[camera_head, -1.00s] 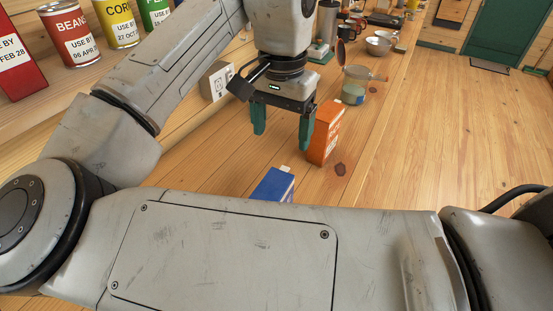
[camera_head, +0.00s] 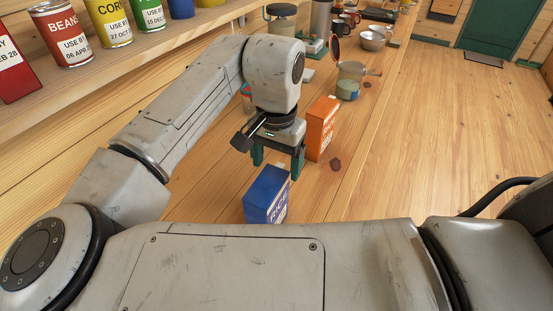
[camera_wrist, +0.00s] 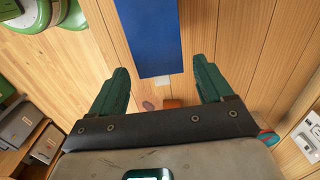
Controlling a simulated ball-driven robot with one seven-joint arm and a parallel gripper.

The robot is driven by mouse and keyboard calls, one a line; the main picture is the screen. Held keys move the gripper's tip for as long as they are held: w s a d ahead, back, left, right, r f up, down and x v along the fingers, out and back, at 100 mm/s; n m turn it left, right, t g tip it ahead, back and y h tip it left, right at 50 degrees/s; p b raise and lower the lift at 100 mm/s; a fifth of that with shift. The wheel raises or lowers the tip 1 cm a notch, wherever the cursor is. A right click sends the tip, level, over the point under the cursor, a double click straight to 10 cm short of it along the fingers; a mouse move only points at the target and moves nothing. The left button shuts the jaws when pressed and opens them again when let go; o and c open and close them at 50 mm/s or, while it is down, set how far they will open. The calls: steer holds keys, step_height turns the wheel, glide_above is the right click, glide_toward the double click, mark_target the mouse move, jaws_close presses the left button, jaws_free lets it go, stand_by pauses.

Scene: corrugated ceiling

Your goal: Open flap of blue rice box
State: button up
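The blue rice box (camera_head: 267,194) stands on the wooden counter in the head view, its lower part hidden by my own arm. Its white lettering faces right. In the wrist view the blue box (camera_wrist: 148,38) shows at the top centre, with a small pale tab (camera_wrist: 162,82) at its near end. My gripper (camera_head: 277,165) is open and empty, with green fingers pointing down, just beyond the box in the head view. In the wrist view the open fingers (camera_wrist: 161,84) stand apart on either side of the box's near end. I see no contact with the box.
An orange box (camera_head: 321,128) stands on the counter just beyond my gripper. Farther back are a glass jar (camera_head: 348,89), a metal bowl (camera_head: 372,41) and mugs. A shelf at left holds several cans, including a red beans can (camera_head: 64,35). Bare counter lies left of the blue box.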

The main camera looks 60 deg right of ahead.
steer(key=c, duration=1.4)
steer(key=shift+d+r, duration=0.1)
